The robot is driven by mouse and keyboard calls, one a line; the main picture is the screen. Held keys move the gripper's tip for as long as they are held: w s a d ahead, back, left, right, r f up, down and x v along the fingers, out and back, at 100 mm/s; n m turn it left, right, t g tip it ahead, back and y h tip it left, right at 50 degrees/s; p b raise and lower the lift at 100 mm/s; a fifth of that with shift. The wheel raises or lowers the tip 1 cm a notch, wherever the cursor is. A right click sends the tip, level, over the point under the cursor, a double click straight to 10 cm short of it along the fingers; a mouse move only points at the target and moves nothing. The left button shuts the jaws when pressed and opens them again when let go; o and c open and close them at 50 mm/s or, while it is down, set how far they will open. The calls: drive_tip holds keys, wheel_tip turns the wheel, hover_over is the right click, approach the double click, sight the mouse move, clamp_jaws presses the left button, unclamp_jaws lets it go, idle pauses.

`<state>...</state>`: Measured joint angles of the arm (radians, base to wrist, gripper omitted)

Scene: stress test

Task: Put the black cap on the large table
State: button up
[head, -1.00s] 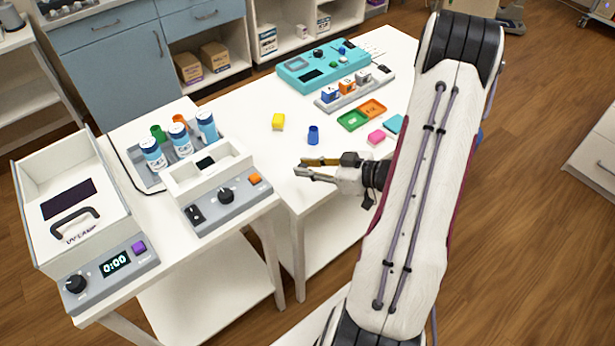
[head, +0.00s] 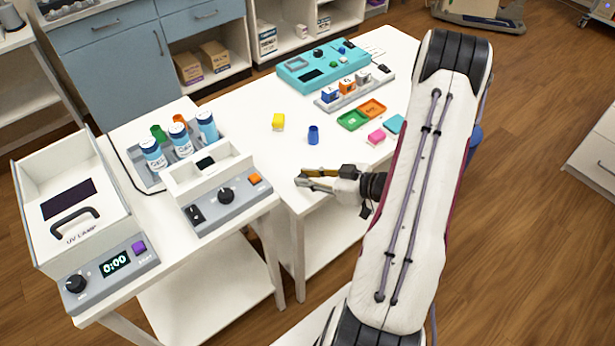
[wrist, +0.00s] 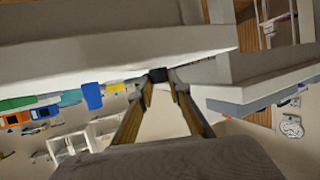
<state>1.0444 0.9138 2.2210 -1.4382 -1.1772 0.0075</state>
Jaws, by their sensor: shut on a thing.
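My gripper (head: 304,179) is over the front left edge of the white table (head: 240,115) that carries the teal device. In the wrist view my gripper (wrist: 160,82) has its fingers closed on a small black cap (wrist: 157,74) at the fingertips. The cap cannot be made out clearly in the head view. I cannot tell its exact height above the table.
A blue cup-like piece (head: 313,134) and a yellow block (head: 278,122) stand on the table behind my gripper. Green and orange trays (head: 352,121) and a pink block (head: 376,137) lie farther right. The left table holds a UV lamp box (head: 85,215) and several bottles (head: 181,138).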

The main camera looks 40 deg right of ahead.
drive_tip(key=shift+f, duration=0.1)
drive_tip(key=o, duration=0.7)
drive_tip(key=shift+v, duration=6.05)
drive_tip(key=shift+w+d, duration=0.1)
drive_tip(key=shift+w, duration=0.1)
